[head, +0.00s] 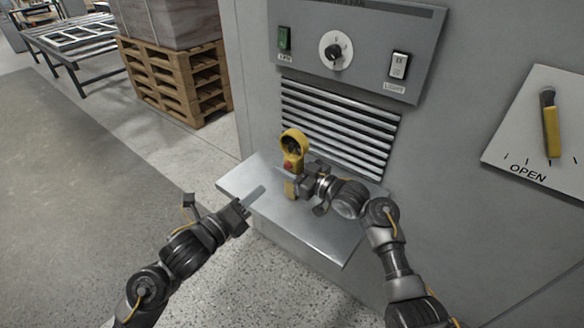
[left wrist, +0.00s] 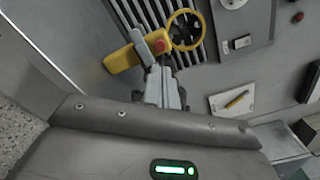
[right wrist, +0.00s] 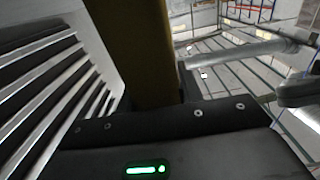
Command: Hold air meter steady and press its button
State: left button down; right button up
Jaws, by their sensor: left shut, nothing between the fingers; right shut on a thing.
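The yellow air meter (head: 293,142) stands upright above the metal shelf, with a round fan ring on top and a red button (head: 289,165) below it. My right gripper (head: 293,187) is shut on its yellow handle, which fills the middle of the right wrist view (right wrist: 136,50). My left gripper (head: 257,193) is shut and empty, to the left of the meter in the head view and apart from it. In the left wrist view the closed fingers (left wrist: 165,85) point toward the meter, whose fan ring (left wrist: 186,30) and red button (left wrist: 160,46) both show.
The metal shelf (head: 320,238) juts from a grey cabinet below a slatted vent (head: 340,122). Above are a green switch (head: 284,38), a dial (head: 336,50) and a light switch (head: 399,66). A panel with a yellow handle (head: 551,130) is at right. Wooden pallets (head: 180,85) stand behind left.

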dwell(0.6)
pick_arm(q)
jog(key=m+g+h, duration=0.2)
jog(key=m+h, duration=0.1)
jog(key=h, duration=0.1)
send_near(288, 166)
jog(key=w+f, duration=0.1)
jog(key=w, duration=0.2)
jog(key=s+a+m+g+h, duration=0.1)
jog(key=s+g+h, duration=0.5)
jog(key=g+h, duration=0.1)
jog(key=shift+s+a+r+h, duration=0.15)
jog(key=shift+a+r+h, duration=0.1)
jog(key=shift+r+h, duration=0.15)
jog(key=w+d, duration=0.5)
jog(key=w, duration=0.2)
jog(key=shift+w+d, duration=0.25)
dwell(1.6)
